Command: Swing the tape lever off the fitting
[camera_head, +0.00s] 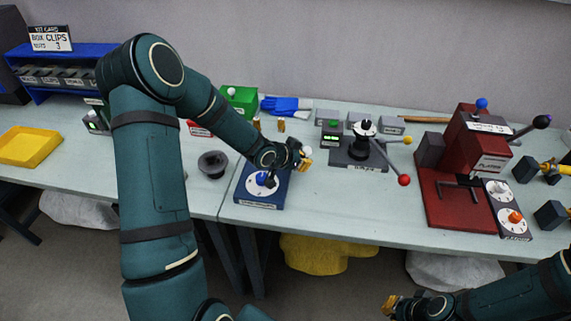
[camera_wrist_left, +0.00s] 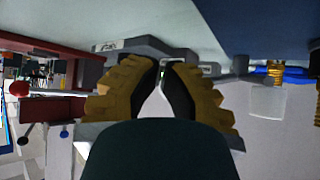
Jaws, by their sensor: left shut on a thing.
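My left gripper (camera_head: 301,158) is above and just right of a blue-based fixture (camera_head: 258,201) with a white dial and a blue knob (camera_head: 262,178). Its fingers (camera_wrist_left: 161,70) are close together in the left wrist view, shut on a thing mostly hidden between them. A small white ball (camera_head: 308,150) shows at the fingertips, likely the end of the tape lever; the lever's shaft and the fitting are hidden or too small to tell. My right gripper (camera_head: 391,304) is low at the bottom right, in front of the table; its jaws are unclear.
Right of the left gripper stands a black fixture (camera_head: 362,150) with a red ball handle (camera_head: 404,180) and a yellow-tipped one. A red press (camera_head: 467,150) stands further right. A dark cup (camera_head: 212,163) is on the left. The table front between the blue and red fixtures is clear.

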